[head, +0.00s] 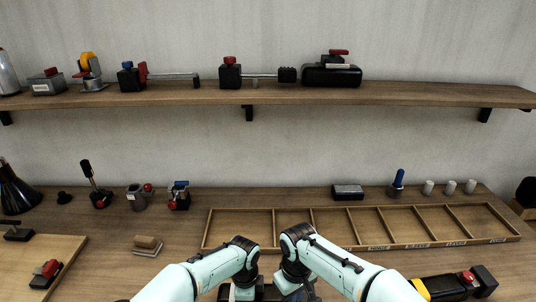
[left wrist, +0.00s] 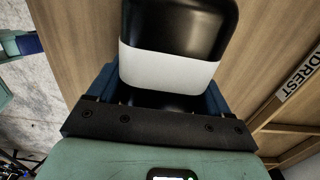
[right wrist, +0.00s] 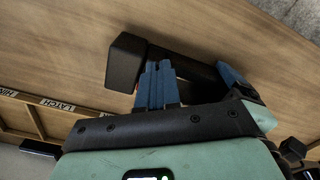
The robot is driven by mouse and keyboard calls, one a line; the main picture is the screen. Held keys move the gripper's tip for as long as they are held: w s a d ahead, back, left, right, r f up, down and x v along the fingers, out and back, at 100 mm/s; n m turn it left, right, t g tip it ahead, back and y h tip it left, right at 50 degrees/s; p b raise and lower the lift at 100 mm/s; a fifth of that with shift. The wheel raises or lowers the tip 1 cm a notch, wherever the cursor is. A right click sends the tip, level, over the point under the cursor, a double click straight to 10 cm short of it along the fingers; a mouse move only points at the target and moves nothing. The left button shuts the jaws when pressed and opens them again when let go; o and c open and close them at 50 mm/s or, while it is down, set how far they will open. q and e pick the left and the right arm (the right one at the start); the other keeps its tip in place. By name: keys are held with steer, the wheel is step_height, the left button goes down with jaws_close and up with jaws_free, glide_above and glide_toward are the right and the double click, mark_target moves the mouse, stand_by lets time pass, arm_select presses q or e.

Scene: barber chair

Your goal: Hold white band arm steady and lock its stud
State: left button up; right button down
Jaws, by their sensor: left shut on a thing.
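The white band arm (left wrist: 165,68) is a black block with a white band, seen close up in the left wrist view. My left gripper (left wrist: 165,90) is shut on it, with a blue finger on each side. In the right wrist view, a black bar (right wrist: 185,66) with a black block (right wrist: 124,62) at its end lies beyond my right gripper (right wrist: 157,68). Its two blue fingers are together with nothing visible between them. A blue finger of my left gripper (right wrist: 234,74) shows beside the bar. A small red part shows near the right fingers. The stud cannot be made out.
A divided wooden tray (head: 360,248) with labels lies behind my grippers. A black and yellow device (head: 450,287) with a red knob stands at the right. A wooden board (head: 30,262) lies at the left. Several devices stand on the shelf (head: 270,94) above.

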steer(key=r, duration=0.5)
steer(key=shift+w+d, duration=0.1)
steer(key=shift+d, duration=0.1)
